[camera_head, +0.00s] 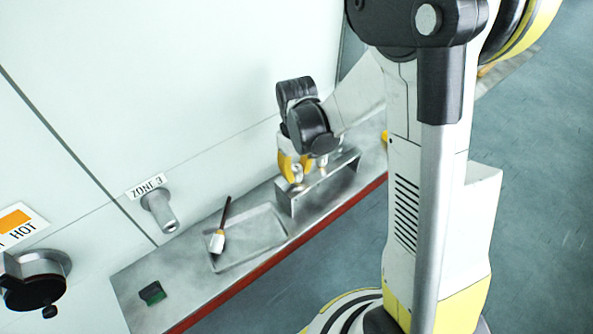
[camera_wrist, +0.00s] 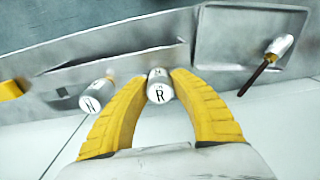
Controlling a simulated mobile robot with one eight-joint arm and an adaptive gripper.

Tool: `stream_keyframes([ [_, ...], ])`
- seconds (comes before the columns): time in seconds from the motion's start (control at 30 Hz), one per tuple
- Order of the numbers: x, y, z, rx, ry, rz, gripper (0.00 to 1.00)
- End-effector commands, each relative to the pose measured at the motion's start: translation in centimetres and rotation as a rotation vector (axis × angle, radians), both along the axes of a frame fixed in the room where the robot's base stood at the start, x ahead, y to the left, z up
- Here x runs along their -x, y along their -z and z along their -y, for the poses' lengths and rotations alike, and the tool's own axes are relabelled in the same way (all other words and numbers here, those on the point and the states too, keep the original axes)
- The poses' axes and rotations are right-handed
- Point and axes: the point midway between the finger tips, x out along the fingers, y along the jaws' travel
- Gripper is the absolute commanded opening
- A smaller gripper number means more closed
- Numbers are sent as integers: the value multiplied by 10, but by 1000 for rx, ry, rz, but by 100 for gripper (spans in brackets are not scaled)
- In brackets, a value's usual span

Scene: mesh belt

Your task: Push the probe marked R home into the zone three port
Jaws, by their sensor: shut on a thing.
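The probe marked R (camera_wrist: 159,90) is a short silver cylinder, its lettered end facing the wrist camera. My gripper (camera_wrist: 158,80) has its yellow fingers shut on it from both sides. In the head view my gripper (camera_head: 294,172) is at the left end of a metal rack (camera_head: 338,178) on the shelf. I cannot tell whether the probe's lower part is still in the rack. The zone three port (camera_head: 159,210) is a grey stub on the wall to the left, under the ZONE 3 label (camera_head: 147,186). It is empty and apart from my gripper.
A second probe, seemingly marked N (camera_wrist: 95,97), stands beside R at the rack. A shallow tray (camera_head: 262,255) with a brush (camera_head: 219,240) lies between rack and port. A green block (camera_head: 152,292) sits at the shelf's near end. A black-capped fitting (camera_head: 36,283) juts out below a HOT sign (camera_head: 20,226).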

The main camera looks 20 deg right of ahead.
Motion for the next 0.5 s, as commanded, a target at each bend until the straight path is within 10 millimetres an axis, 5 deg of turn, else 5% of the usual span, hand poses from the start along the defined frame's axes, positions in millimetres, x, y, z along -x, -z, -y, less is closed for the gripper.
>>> stream_keyframes([
  [0.5,0,-23,0,0,0,0,0],
])
